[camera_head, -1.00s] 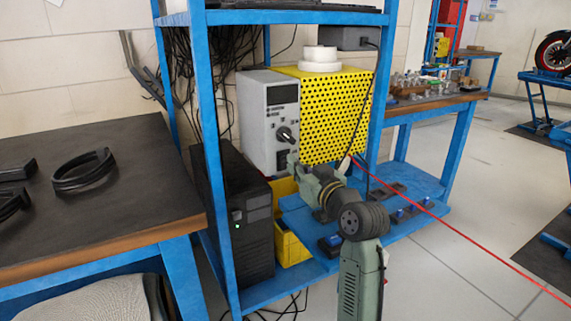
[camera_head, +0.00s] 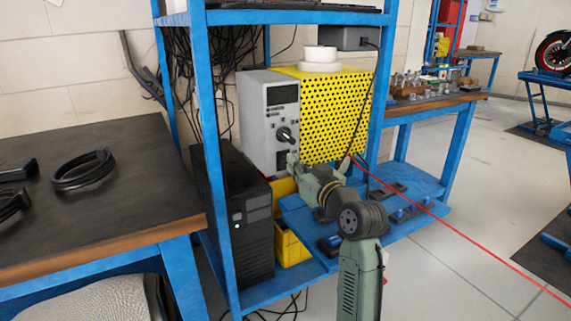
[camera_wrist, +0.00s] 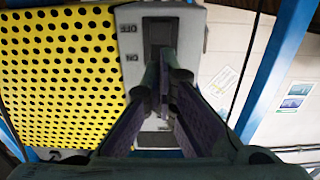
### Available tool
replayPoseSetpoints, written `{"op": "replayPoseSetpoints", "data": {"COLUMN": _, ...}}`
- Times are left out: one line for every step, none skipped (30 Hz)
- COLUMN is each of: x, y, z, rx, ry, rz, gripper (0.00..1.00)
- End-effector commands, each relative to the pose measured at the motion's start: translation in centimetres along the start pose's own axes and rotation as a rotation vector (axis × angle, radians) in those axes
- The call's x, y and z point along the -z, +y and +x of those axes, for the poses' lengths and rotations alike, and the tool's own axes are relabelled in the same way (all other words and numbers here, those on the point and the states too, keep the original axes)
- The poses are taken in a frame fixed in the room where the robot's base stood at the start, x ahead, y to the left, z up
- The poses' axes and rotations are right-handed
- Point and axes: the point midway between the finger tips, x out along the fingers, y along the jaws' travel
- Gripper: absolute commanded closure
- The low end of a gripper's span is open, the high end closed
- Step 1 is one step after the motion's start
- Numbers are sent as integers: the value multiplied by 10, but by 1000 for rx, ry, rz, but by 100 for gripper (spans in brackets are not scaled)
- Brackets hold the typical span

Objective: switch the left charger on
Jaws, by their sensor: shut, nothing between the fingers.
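The charger has a grey front panel (camera_head: 268,110) and a yellow perforated body (camera_head: 330,105); it stands on the blue rack's shelf. Its front has a dark display, a knob (camera_head: 285,135) and a dark switch (camera_head: 281,161) low down. In the wrist view the panel appears upside down, with the dark rocker switch (camera_wrist: 161,32) beside OFF and ON labels. My gripper (camera_wrist: 165,82) is shut and empty, its fingertips in front of the switch's lower part in that view. Whether they touch it, and which way the rocker is tilted, I cannot tell. My gripper (camera_head: 291,158) partly hides the switch in the head view.
A black tower unit (camera_head: 235,215) with a green light stands left of my arm. A blue shelf board (camera_head: 300,225) with small parts lies below my arm. Rack posts (camera_head: 212,150) flank the charger. A red cable (camera_head: 460,228) runs to the right. A dark-topped table (camera_head: 120,190) is at left.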

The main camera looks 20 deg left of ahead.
Motion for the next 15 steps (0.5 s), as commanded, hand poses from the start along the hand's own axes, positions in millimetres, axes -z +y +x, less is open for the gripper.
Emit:
{"op": "replayPoseSetpoints", "data": {"x": 0, "y": 0, "z": 2, "rx": 1, "ry": 0, "rz": 0, "gripper": 100}}
{"op": "replayPoseSetpoints", "data": {"x": 0, "y": 0, "z": 3, "rx": 1, "ry": 0, "rz": 0, "gripper": 100}}
{"op": "replayPoseSetpoints", "data": {"x": 0, "y": 0, "z": 4, "rx": 1, "ry": 0, "rz": 0, "gripper": 100}}
{"op": "replayPoseSetpoints", "data": {"x": 0, "y": 0, "z": 5, "rx": 1, "ry": 0, "rz": 0, "gripper": 100}}
{"op": "replayPoseSetpoints", "data": {"x": 0, "y": 0, "z": 6, "rx": 1, "ry": 0, "rz": 0, "gripper": 100}}
{"op": "replayPoseSetpoints", "data": {"x": 0, "y": 0, "z": 7, "rx": 1, "ry": 0, "rz": 0, "gripper": 100}}
{"op": "replayPoseSetpoints", "data": {"x": 0, "y": 0, "z": 8, "rx": 1, "ry": 0, "rz": 0, "gripper": 100}}
{"op": "replayPoseSetpoints", "data": {"x": 0, "y": 0, "z": 9, "rx": 1, "ry": 0, "rz": 0, "gripper": 100}}
{"op": "replayPoseSetpoints", "data": {"x": 0, "y": 0, "z": 10, "rx": 1, "ry": 0, "rz": 0, "gripper": 100}}
{"op": "replayPoseSetpoints", "data": {"x": 0, "y": 0, "z": 11, "rx": 1, "ry": 1, "rz": 0, "gripper": 100}}
{"op": "replayPoseSetpoints", "data": {"x": 0, "y": 0, "z": 12, "rx": 1, "ry": 1, "rz": 0, "gripper": 100}}
{"op": "replayPoseSetpoints", "data": {"x": 1, "y": 0, "z": 13, "rx": 2, "ry": 1, "rz": 0, "gripper": 100}}
{"op": "replayPoseSetpoints", "data": {"x": 1, "y": -1, "z": 14, "rx": 2, "ry": 1, "rz": 0, "gripper": 100}}
{"op": "replayPoseSetpoints", "data": {"x": 1, "y": -1, "z": 15, "rx": 2, "ry": 1, "rz": -1, "gripper": 100}}
{"op": "replayPoseSetpoints", "data": {"x": 1, "y": -1, "z": 16, "rx": 2, "ry": 1, "rz": -1, "gripper": 100}}
